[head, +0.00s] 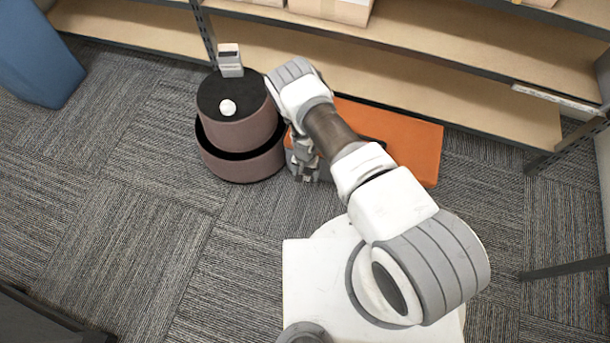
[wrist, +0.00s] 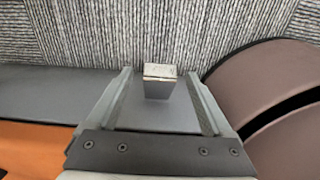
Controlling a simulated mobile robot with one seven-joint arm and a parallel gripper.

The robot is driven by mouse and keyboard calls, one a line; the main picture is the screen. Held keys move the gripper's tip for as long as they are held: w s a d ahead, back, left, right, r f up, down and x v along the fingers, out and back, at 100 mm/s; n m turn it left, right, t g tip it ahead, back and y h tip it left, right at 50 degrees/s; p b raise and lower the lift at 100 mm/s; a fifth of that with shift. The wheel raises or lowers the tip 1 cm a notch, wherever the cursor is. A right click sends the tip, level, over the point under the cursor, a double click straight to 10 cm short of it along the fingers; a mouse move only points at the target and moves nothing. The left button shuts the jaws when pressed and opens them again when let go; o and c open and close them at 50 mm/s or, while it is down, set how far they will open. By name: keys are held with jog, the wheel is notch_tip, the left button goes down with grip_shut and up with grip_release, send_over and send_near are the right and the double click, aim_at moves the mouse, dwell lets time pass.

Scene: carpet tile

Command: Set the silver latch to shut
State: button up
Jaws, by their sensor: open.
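The silver latch (wrist: 159,71) shows in the wrist view as a small block with a bright metal end and a darker side. It stands out from the grey front of an orange-topped box (head: 413,142). My gripper (wrist: 157,76) is open, with one finger on each side of the latch and a visible gap to both. In the head view my gripper (head: 305,165) points down at the box's front left, and my arm hides the latch there. I cannot tell the latch's setting.
A round brown two-tier container (head: 240,135) stands close to the left of my gripper, with a white ball (head: 228,107) and a small white device (head: 230,60) on top. Shelves (head: 450,85) stand behind the box. A blue bin (head: 38,55) is at far left. Carpet in front is clear.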

jog(key=shift+f, duration=0.25)
grip_shut()
dwell(0.3)
